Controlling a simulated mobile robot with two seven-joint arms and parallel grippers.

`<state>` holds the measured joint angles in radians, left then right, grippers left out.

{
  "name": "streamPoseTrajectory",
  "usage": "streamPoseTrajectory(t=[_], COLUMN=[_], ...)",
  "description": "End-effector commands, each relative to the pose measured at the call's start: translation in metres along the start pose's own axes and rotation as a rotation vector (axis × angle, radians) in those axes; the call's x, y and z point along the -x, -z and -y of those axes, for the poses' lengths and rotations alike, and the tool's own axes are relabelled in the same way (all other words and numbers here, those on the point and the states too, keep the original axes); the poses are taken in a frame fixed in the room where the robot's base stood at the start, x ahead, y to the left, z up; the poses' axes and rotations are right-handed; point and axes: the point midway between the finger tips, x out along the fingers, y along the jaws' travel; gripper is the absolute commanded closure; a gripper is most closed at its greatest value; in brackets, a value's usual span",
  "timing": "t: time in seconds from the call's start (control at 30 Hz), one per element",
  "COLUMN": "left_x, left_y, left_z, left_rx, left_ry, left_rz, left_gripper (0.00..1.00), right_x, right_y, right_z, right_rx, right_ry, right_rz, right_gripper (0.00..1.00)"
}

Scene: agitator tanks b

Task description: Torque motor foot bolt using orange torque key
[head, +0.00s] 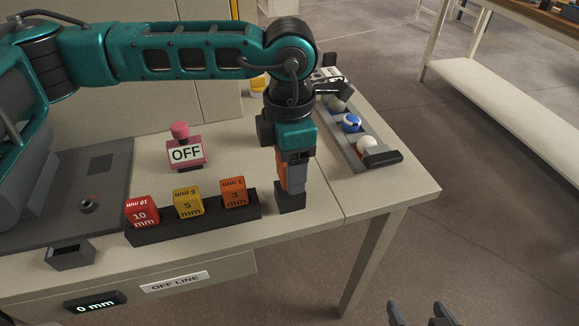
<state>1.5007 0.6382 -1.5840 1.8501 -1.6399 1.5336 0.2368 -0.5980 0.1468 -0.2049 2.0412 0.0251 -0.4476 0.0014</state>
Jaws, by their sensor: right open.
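The orange torque key (283,178) stands upright at a small dark block (290,201) on the table, right of the shim rack. My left gripper (294,157) points down over it and appears shut on its upper part; the fingertips are partly hidden. What looks like the motor foot bolt (88,203), dark with a reddish ring, is on a dark grey plate (62,214) at the left. A large grey body (22,178), possibly the motor, is partly behind my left arm. My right gripper (420,315) is open and empty at the bottom edge, clear of the table.
A dark rack (190,227) holds red 10 mm, yellow 5 mm and orange 3 mm blocks. A pink OFF switch (185,153) stands behind it. A grey tray (347,132) with balls is at the right. A small open box (70,256) and a 0 mm display (95,302) are front left.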

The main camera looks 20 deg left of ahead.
Motion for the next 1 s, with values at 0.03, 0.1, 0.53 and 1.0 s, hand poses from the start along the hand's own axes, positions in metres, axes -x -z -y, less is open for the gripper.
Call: streamPoseTrajectory(t=[0.03,0.1,0.53,1.0], left_x=[0.0,0.0,0.001,0.03], left_y=[0.0,0.0,0.0,-0.001], left_z=[0.0,0.0,0.0,-0.001], left_rx=[0.0,0.0,0.0,0.0], left_ry=[0.0,0.0,-0.001,-0.003], left_rz=[0.0,0.0,0.001,0.004], left_gripper=[0.42,0.49,0.82,0.82], right_x=[0.0,0.0,0.0,0.003], right_y=[0.0,0.0,0.0,0.001], right_z=[0.0,0.0,-0.001,-0.002], right_rx=[0.0,0.0,0.0,0.005], right_ry=[0.0,0.0,-0.001,-0.002], right_rz=[0.0,0.0,0.0,0.001], right_gripper=[0.15,0.15,0.15,0.15])
